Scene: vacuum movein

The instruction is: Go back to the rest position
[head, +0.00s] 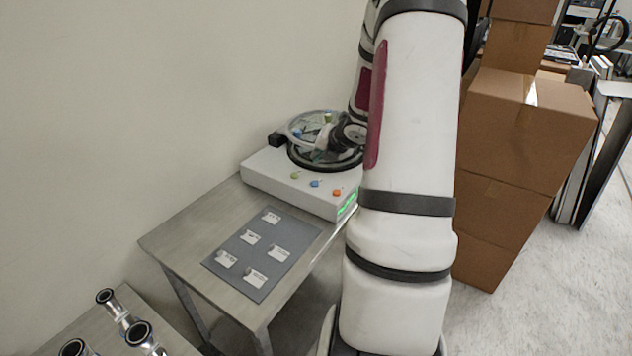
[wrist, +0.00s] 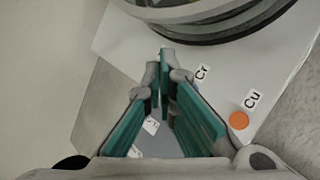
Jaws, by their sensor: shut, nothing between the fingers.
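My gripper (wrist: 164,62) is shut and empty in the wrist view, its teal-lined fingers meeting at the tips. It points toward the white machine (wrist: 285,65), which carries labels "Cr" and "Cu" and an orange button (wrist: 238,120). In the head view the white machine (head: 290,183) sits at the table's far end, with a round chamber (head: 310,160) on top. My arm covers its right side, and the end of my arm is beside the chamber. I cannot tell whether they touch.
A metal table (head: 190,232) holds a grey mat (head: 248,270) with several small labelled pieces. Metal cylindrical parts (head: 115,305) stand at lower left. Stacked cardboard boxes (head: 515,140) stand right of my arm.

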